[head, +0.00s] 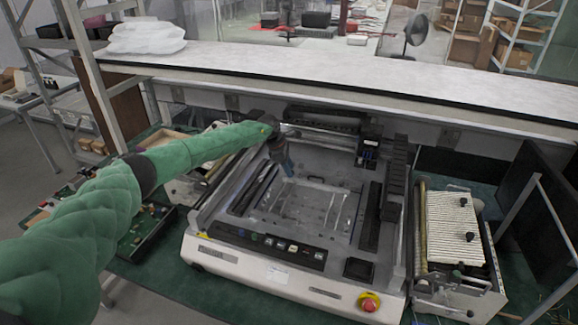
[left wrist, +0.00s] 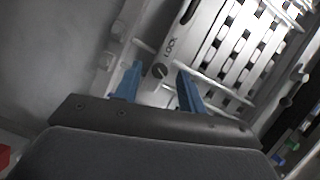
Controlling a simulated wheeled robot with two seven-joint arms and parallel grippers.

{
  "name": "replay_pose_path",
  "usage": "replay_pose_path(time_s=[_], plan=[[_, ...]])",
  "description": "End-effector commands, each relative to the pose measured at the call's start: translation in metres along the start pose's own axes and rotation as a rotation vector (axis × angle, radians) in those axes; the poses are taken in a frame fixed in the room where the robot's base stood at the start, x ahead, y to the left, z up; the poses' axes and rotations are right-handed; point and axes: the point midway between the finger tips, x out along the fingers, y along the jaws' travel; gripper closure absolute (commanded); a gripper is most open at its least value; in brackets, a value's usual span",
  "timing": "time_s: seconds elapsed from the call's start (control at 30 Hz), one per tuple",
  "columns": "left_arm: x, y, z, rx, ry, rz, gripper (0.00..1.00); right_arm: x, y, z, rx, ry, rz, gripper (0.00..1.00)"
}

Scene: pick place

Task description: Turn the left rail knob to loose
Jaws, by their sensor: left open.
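My left gripper (head: 284,160) reaches over the machine bed in the head view, pointing down. In the left wrist view its two blue fingers (left wrist: 160,76) are apart, with nothing gripped between them. I cannot tell whether the fingertips touch the knob. In the head view the knob is too small to make out. My right gripper is not in view.
The machine's white and grey frame (head: 232,258) surrounds the bed. A red emergency button (head: 369,301) is at its front right. A ribbed roller unit (head: 455,230) stands to the right, and a green circuit board tray (head: 142,232) to the left. A long white shelf (head: 330,75) runs behind.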

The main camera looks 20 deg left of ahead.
Motion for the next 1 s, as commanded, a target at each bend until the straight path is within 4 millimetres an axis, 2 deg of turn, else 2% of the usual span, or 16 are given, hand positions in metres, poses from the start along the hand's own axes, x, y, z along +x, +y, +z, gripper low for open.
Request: replay_pose_path(time_s=[0.37,0.57,0.6,0.87,1.0], plan=[[0.004,0.000,-0.001,-0.001,0.001,0.000,0.60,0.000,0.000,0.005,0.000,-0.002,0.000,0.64],[0.004,0.000,-0.001,-0.001,0.001,0.000,0.97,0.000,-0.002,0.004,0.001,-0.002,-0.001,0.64],[0.004,0.000,-0.001,-0.001,0.001,0.000,1.00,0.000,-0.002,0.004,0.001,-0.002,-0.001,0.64],[0.005,-0.001,-0.001,-0.018,0.001,0.007,1.00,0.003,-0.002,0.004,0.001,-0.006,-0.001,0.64],[0.006,-0.001,-0.002,-0.062,0.001,0.027,1.00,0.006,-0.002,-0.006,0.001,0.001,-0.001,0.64]])
